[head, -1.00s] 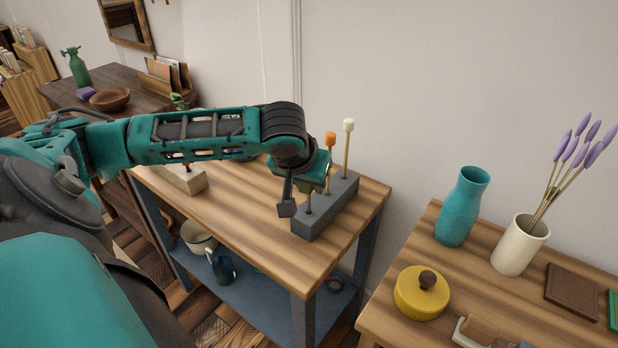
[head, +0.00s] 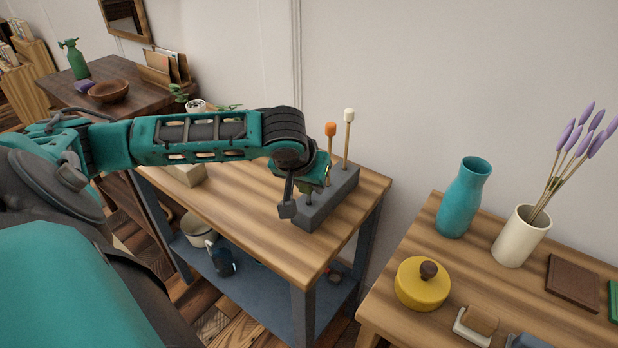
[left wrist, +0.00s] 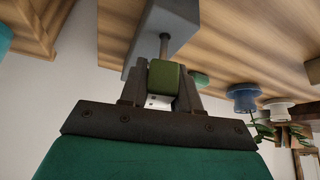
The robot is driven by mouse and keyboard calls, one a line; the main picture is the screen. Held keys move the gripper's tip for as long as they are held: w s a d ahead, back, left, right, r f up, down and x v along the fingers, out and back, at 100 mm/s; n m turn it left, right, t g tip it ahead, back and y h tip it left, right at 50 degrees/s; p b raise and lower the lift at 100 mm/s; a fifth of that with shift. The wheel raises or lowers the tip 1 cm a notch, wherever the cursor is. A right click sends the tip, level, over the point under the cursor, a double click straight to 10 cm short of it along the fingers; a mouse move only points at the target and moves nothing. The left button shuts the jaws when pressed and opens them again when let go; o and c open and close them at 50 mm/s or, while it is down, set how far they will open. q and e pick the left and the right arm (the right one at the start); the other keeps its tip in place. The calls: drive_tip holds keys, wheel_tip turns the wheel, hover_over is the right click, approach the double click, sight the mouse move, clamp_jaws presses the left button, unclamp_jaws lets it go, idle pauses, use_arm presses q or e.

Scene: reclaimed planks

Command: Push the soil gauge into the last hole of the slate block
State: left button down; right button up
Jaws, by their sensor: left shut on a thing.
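The slate block (head: 330,202) is a long grey bar on the wooden workbench, also at the top of the left wrist view (left wrist: 165,20). An orange-headed stick (head: 330,131) and a white-headed stick (head: 348,116) stand upright in it towards the far end. My left gripper (head: 312,187) is over the block's near end, shut on the green head of the soil gauge (left wrist: 163,76). The gauge's grey stem points at the block and meets its top face; how deep it sits cannot be told. My right gripper is not in view.
A second table at the right holds a turquoise vase (head: 463,200), a cream vase with purple flowers (head: 522,238) and a yellow lidded pot (head: 421,286).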

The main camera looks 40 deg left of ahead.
use_arm(q)
drive_tip(key=shift+f, duration=0.6)
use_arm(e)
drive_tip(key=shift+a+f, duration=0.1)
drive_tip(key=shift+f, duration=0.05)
use_arm(q)
drive_tip(key=c, duration=0.7)
unclamp_jaws()
drive_tip(key=shift+c, duration=0.2)
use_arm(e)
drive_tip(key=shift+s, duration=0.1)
use_arm(q)
drive_tip(key=p+v, duration=0.3)
drive_tip(key=v, duration=1)
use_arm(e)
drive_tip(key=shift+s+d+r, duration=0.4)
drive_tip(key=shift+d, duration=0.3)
